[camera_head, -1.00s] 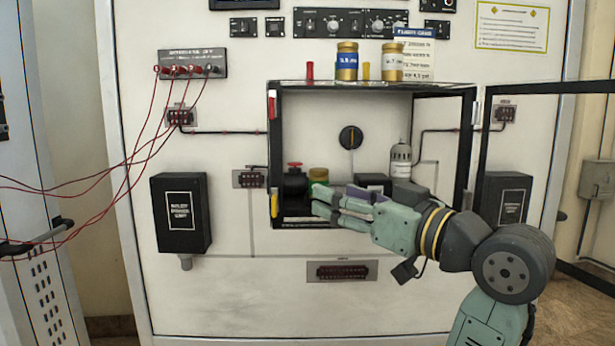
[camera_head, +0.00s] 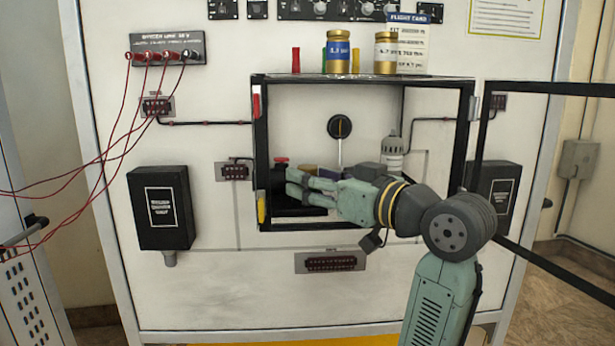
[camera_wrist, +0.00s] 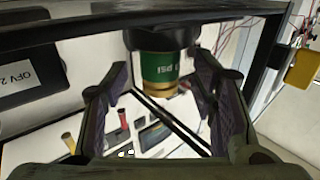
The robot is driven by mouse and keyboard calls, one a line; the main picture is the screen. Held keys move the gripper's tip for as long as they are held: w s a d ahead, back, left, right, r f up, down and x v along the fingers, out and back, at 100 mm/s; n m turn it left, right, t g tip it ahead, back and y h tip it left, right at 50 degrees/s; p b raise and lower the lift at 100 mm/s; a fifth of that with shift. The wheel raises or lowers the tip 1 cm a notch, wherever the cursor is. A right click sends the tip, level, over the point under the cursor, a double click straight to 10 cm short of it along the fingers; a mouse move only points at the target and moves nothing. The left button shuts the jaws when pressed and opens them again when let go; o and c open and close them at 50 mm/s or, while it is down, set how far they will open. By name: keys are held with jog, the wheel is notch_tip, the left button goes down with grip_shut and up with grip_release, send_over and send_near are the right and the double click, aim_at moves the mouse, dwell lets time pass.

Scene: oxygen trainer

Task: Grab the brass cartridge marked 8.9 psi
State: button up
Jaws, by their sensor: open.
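A brass cartridge with a green band (camera_wrist: 160,66) shows in the wrist view, its visible lettering ending in "psi" and upside down; the number cannot be read. Its far end sits in a black fitting (camera_wrist: 160,36). My gripper (camera_wrist: 162,88) is open, with its two fingers on either side of the cartridge's line; I cannot tell whether they touch it. In the head view my gripper (camera_head: 291,182) is inside the open black-framed box (camera_head: 262,150) and mostly hides that cartridge. A blue-banded cartridge (camera_head: 338,52) and a white-banded one (camera_head: 386,52) stand on the box; their numbers are unclear.
A red-topped valve (camera_head: 281,164) is close to my fingertips. A grey cylinder (camera_head: 392,160) stands right inside the box. The open door frame (camera_head: 482,140) is close to my arm on the right. Red cables (camera_head: 118,125) hang at left.

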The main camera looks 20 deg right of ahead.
jog(key=shift+x, duration=1.2)
jog(key=shift+c, duration=0.2)
grip_shut()
